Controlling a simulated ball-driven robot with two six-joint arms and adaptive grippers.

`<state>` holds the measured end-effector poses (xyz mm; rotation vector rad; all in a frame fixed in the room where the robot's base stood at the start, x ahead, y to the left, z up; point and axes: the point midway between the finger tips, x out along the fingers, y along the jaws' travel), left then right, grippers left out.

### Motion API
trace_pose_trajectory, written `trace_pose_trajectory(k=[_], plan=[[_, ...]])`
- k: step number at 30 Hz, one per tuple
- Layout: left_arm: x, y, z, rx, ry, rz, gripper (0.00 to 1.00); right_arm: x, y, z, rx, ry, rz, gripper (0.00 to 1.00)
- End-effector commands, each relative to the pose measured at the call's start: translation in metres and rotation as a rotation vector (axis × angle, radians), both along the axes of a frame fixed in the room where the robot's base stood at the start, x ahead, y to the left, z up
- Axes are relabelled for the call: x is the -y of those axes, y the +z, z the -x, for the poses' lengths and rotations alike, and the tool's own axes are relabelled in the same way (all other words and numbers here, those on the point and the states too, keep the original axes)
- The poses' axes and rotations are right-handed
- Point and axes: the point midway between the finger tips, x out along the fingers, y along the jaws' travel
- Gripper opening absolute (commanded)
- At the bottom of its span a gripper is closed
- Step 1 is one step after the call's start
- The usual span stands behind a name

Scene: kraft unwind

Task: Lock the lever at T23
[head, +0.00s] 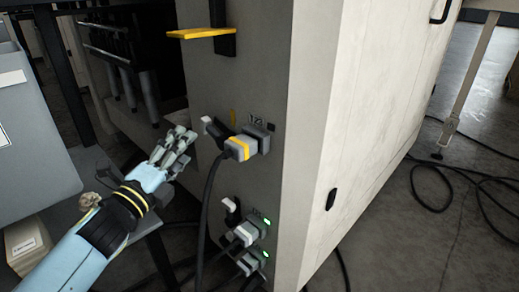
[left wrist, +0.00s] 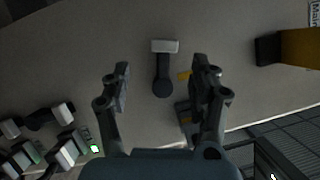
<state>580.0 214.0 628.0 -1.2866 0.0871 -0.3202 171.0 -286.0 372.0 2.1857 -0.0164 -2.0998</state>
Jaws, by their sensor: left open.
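The upper lever (head: 217,131), black with a white tip, stands on the grey panel beside a plug with a yellow band (head: 240,148). A partly readable label above the plug seems to begin with "T2". My left gripper (head: 180,140) is open and empty, just left of this lever in the head view. In the left wrist view the lever (left wrist: 163,75) shows between the two open fingers (left wrist: 162,85), beyond their tips, with its white end at the top. Contact is not visible. The yellow-banded plug (left wrist: 185,115) is partly hidden behind one finger.
Lower on the panel are another white-tipped lever (head: 231,210) and plugs (head: 246,234) with green lights. A dark cable (head: 206,205) hangs from the upper plug. A yellow bracket (head: 200,33) juts out above. A grey bin (head: 30,150) stands at the left.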

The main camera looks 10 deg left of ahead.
Motion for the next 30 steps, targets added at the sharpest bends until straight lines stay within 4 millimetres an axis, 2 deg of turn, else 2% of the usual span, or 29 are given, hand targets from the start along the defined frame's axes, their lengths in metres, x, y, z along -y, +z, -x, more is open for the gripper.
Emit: trace_pose_trajectory(k=[13, 18, 25, 30], plan=[[0.018, 0.009, -0.061, 0.002, 0.002, 0.005, 0.62, -0.002, 0.010, -0.005, 0.009, 0.002, -0.002, 0.69], [0.021, 0.010, -0.070, 0.001, 0.001, 0.005, 0.62, -0.003, 0.012, -0.007, 0.014, 0.002, -0.003, 0.69], [0.021, 0.010, -0.071, 0.000, 0.001, 0.004, 0.62, -0.003, 0.012, -0.007, 0.015, 0.002, -0.004, 0.69], [0.021, 0.010, -0.071, 0.000, 0.001, 0.004, 0.39, -0.003, 0.012, -0.007, 0.015, 0.002, -0.004, 0.69]])
